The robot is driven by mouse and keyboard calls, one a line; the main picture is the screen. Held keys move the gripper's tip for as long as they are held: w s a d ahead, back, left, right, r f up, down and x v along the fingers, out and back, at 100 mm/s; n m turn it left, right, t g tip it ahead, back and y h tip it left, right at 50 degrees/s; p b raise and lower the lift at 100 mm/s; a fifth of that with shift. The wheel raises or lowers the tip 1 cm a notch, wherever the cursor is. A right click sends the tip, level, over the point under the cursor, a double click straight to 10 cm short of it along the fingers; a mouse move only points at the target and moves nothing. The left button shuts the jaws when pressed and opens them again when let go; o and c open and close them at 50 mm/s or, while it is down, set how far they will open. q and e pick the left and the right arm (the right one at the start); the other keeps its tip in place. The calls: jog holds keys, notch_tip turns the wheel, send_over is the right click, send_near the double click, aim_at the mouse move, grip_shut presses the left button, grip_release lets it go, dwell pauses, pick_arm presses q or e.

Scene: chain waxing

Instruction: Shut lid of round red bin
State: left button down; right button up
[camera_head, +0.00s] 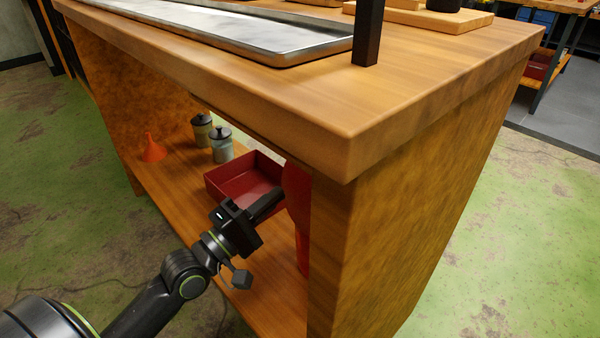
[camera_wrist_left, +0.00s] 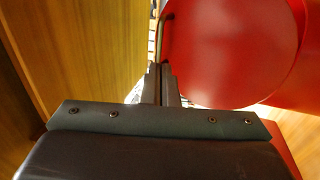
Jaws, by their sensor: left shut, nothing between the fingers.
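The round red bin (camera_head: 302,250) stands on the lower shelf of the workbench, mostly hidden behind the bench's end panel in the head view. In the left wrist view its round red lid (camera_wrist_left: 235,45) shows as a broad disc, with more red of the bin (camera_wrist_left: 309,60) to the right. How far the lid is open I cannot tell. My left gripper (camera_head: 279,193) reaches under the benchtop beside the bin's upper part. Its fingers (camera_wrist_left: 164,82) are shut and empty, close to the lid's left edge; contact is unclear. My right gripper is out of view.
A red open tray (camera_head: 218,182) lies behind my left gripper on the shelf (camera_head: 180,160). Two jars (camera_head: 221,150) and an orange funnel (camera_head: 153,149) stand farther left. The benchtop (camera_head: 420,95) overhangs above; the end panel (camera_head: 390,230) closes the right side.

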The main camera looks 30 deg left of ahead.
pick_arm(q)
jog(key=b+x, duration=0.1)
jog(key=x, duration=0.6)
jog(key=shift+w, duration=0.2)
